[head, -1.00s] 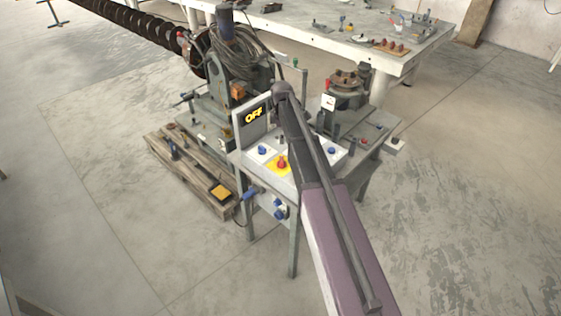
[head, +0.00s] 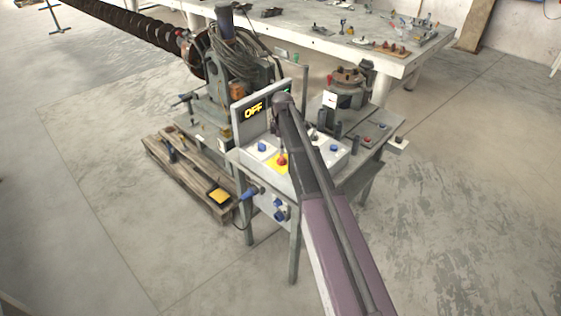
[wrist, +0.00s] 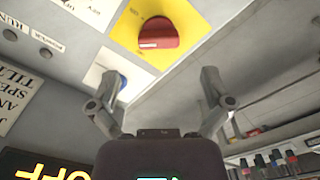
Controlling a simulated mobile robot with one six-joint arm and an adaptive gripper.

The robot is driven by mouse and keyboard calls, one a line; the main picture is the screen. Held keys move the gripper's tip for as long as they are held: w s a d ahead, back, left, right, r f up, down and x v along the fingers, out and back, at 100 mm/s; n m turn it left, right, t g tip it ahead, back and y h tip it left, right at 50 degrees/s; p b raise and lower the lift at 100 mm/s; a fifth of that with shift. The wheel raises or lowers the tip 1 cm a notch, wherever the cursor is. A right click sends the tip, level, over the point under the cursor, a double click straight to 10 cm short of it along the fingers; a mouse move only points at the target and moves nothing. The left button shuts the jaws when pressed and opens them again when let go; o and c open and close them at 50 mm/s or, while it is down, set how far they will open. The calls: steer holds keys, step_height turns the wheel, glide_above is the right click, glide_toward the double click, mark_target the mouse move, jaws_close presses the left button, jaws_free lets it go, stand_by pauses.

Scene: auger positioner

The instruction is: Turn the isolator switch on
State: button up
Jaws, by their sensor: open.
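The isolator switch is a red rotary knob (head: 282,159) on a yellow plate (head: 271,163), on the light grey control box of the machine. In the wrist view the red knob (wrist: 160,36) stands on its yellow plate (wrist: 187,20) at top centre, with a pale mark on its grip. My gripper (wrist: 158,74) is open and empty, its two fingers spread apart below the knob in the picture and not touching it. In the head view my gripper's fingers are hidden by my arm. A display reads OFF (head: 253,110); it also shows upside down in the wrist view (wrist: 52,172).
Blue knobs stand left (head: 262,147) and right (head: 335,148) of the switch. One blue knob (wrist: 122,80) shows beside my left finger in the wrist view. A pallet (head: 190,178) lies left of the machine. The floor in front is clear.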

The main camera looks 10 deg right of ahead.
mark_target(282, 156)
steer(key=shift+f+b, duration=2.65)
steer(key=shift+f, duration=0.3)
